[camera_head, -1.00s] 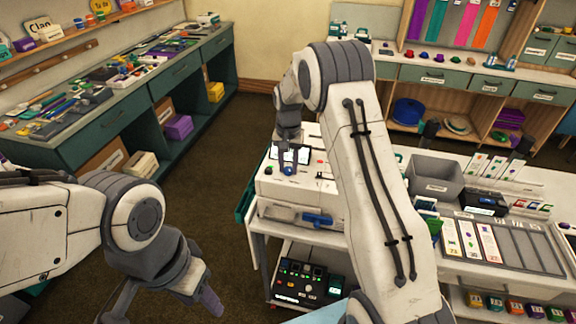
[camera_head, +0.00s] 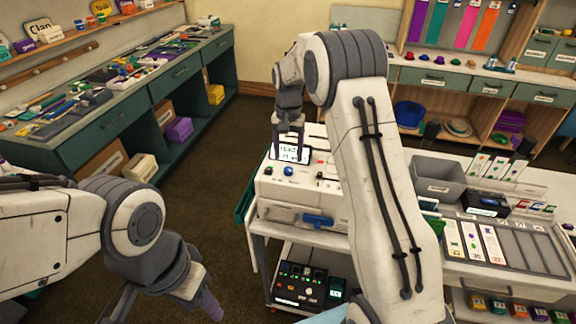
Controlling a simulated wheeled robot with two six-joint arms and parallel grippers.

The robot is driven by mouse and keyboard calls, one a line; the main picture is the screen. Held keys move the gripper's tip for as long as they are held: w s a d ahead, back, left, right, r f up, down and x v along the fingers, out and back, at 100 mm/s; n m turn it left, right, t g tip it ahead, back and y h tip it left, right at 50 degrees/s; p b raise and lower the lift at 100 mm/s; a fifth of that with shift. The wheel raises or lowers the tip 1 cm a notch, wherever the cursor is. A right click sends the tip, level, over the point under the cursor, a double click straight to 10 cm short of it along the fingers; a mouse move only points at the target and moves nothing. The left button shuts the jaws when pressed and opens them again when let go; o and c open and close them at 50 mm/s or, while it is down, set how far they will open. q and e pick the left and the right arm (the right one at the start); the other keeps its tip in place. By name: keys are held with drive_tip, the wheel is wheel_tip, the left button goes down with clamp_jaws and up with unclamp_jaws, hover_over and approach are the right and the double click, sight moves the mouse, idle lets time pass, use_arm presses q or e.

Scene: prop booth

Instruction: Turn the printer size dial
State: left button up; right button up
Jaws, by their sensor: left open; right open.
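The printer (camera_head: 276,190) is a white machine on a white cart, with a small lit screen (camera_head: 304,154) at its back edge. A blue knob (camera_head: 289,171) and a smaller dark knob (camera_head: 268,170) sit on its top. Which of them is the size dial I cannot tell. My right gripper (camera_head: 290,138) points down above the printer's back, in front of part of the screen. It is open and looks empty, apart from the knobs. My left gripper (camera_head: 170,306) is open, low at the left over the floor, away from the printer.
My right arm covers the printer's right part. A grey bin (camera_head: 438,178) and a card tray (camera_head: 510,246) stand on the table at the right. A black control box (camera_head: 306,286) is on the cart's lower shelf. Floor is free left of the cart.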

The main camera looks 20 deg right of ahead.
sight(288, 169)
drive_tip(key=shift+r+b, duration=0.4)
drive_tip(key=shift+r, duration=2.35)
